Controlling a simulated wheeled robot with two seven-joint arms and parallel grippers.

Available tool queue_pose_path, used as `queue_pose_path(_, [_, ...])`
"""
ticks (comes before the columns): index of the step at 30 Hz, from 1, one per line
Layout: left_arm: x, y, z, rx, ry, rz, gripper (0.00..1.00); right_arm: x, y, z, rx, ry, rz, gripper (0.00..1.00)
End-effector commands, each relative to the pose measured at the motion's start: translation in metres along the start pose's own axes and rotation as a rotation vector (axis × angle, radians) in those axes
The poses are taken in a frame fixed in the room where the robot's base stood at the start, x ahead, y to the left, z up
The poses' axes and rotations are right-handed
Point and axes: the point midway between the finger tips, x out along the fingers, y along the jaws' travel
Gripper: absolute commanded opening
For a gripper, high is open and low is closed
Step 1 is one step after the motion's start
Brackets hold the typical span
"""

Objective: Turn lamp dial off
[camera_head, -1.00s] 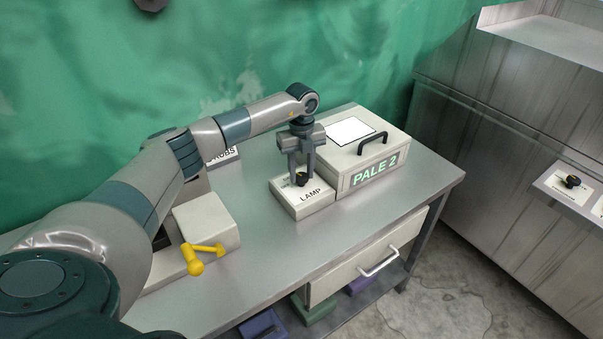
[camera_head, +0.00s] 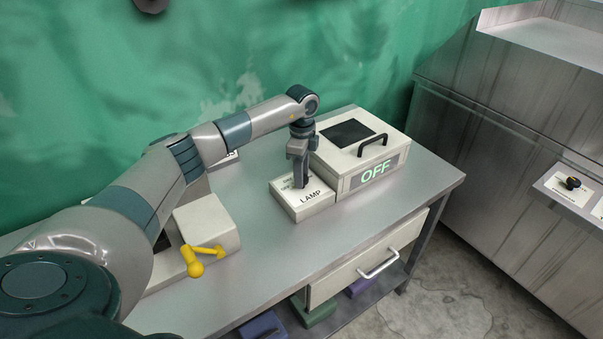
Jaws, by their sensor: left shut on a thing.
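The lamp dial block (camera_head: 306,204) is a white box marked LAMP on the metal table. My left gripper (camera_head: 301,184) points straight down over it and is shut on the dial, which the fingers mostly hide. Right beside it stands the white lamp box (camera_head: 345,183) with a black handle (camera_head: 373,145). Its front display reads OFF in green (camera_head: 376,173), and the square panel on its top (camera_head: 347,132) is dark. My right gripper does not show.
A white block with a yellow lever (camera_head: 203,256) stands at the table's left. The table's front centre (camera_head: 270,255) is clear. A drawer with a handle (camera_head: 379,265) is below. A grey cabinet with a small black knob (camera_head: 572,183) stands at the right.

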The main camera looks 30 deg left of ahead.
Motion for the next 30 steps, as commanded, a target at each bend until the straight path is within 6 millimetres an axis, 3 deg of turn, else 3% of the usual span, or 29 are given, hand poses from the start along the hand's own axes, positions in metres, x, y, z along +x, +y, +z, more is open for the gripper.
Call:
queue_pose_path(9, [-0.0025, -0.0015, 0.0006, -0.115, 0.001, -0.004, 0.12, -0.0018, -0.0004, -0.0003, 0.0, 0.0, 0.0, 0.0])
queue_pose_path(22, [-0.0027, -0.0018, 0.0006, -0.127, 0.001, -0.005, 0.12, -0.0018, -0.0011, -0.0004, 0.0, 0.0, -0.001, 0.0])
queue_pose_path(23, [-0.0027, -0.0018, 0.0006, -0.127, 0.002, -0.005, 0.39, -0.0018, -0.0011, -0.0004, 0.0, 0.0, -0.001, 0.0])
queue_pose_path(24, [-0.0026, -0.0018, 0.0005, -0.126, 0.002, -0.005, 0.48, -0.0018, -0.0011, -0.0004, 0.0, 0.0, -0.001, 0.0])
queue_pose_path(25, [-0.0025, -0.0016, 0.0005, -0.126, 0.001, -0.005, 0.52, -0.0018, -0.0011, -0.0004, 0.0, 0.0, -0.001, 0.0])
queue_pose_path(30, [-0.0014, -0.0009, 0.0003, -0.125, 0.001, -0.003, 0.52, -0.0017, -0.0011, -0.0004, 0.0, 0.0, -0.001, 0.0])
